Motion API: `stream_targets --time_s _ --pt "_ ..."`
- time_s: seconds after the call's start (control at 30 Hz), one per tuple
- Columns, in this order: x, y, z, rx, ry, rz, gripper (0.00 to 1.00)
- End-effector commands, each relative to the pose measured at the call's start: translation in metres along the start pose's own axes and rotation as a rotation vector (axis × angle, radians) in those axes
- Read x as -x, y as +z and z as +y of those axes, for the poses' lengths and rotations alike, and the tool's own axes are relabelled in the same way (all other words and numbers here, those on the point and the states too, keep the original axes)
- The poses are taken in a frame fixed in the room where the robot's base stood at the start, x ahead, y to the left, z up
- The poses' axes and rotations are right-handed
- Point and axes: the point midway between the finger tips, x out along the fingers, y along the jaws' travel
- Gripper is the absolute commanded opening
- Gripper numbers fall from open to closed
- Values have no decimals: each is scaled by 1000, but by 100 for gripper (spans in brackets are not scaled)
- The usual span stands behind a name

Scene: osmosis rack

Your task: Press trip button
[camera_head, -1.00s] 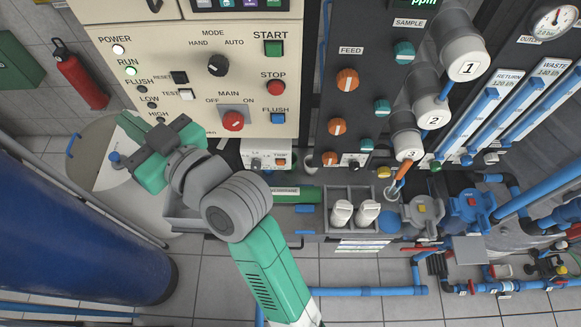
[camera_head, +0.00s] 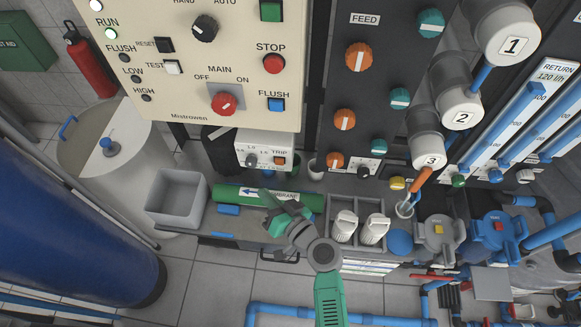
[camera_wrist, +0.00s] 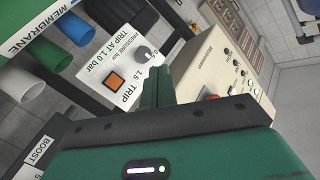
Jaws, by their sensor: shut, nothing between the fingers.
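The trip button (camera_head: 280,160) is a small orange square on a white box (camera_head: 250,139) under the large control panel. In the wrist view the trip button (camera_wrist: 115,80) sits in a dark frame above the word TRIP, with a grey knob (camera_wrist: 144,54) beside it. My gripper (camera_head: 265,196) is shut and empty. In the head view it shows below the white box, in front of the green membrane tube (camera_head: 225,191). In the wrist view my fingers (camera_wrist: 157,84) show just right of the button, apart from it in the picture. I cannot tell the depth gap.
The cream control panel (camera_head: 190,95) with MAIN switch and STOP button is above. A grey open bin (camera_head: 176,206) stands left of the membrane tube.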

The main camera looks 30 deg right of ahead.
Motion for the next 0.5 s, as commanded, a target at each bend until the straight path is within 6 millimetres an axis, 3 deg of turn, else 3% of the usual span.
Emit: stream_targets --time_s 0.03,0.2,0.5 --pt "2 12 11 -18 9 -1 0" --pt "8 27 25 -48 23 -1 0" --pt "8 28 26 -51 24 -1 0"
